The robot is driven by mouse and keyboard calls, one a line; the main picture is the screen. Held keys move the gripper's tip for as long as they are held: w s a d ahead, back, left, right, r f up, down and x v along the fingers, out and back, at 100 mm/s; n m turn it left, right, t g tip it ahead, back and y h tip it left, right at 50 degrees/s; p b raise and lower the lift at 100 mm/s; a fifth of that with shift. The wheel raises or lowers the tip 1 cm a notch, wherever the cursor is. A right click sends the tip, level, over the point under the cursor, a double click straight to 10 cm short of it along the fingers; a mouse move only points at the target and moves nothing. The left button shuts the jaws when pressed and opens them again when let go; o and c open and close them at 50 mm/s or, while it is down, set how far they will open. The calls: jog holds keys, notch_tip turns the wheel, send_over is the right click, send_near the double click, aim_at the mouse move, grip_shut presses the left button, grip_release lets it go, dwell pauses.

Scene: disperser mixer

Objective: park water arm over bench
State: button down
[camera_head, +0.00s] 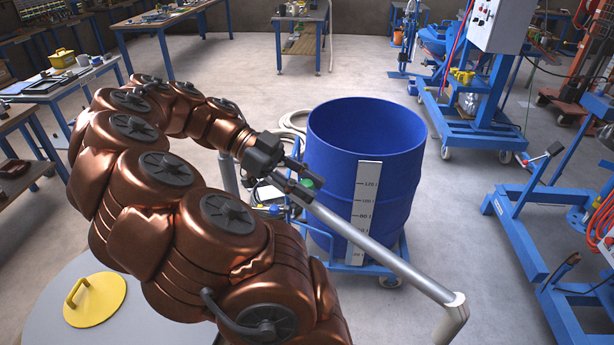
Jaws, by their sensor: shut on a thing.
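The water arm (385,257) is a grey metal pipe. It slants from my gripper toward the lower right, passes in front of the blue drum (345,135) and ends in a bend pointing down. My gripper (297,180), dark at the end of my copper-coloured arm, is shut on the pipe near the drum's left side. Its fingers partly hide the pipe there. A grey upright (228,172) shows behind my gripper; its joint with the pipe is hidden. Benches stand at the left (50,86), back left (165,22) and back centre (302,48); I cannot tell which is meant.
The drum is open-topped, with a white scale plate (364,205), on a blue wheeled frame (390,275). Blue machines (475,125) stand at the right. A grey round surface with a yellow lid (95,299) is at the lower left. Clear floor lies behind the drum.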

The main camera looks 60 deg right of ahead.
dwell(0.3)
jog(key=c, duration=0.8)
grip_release()
jog(key=shift+f, duration=0.1)
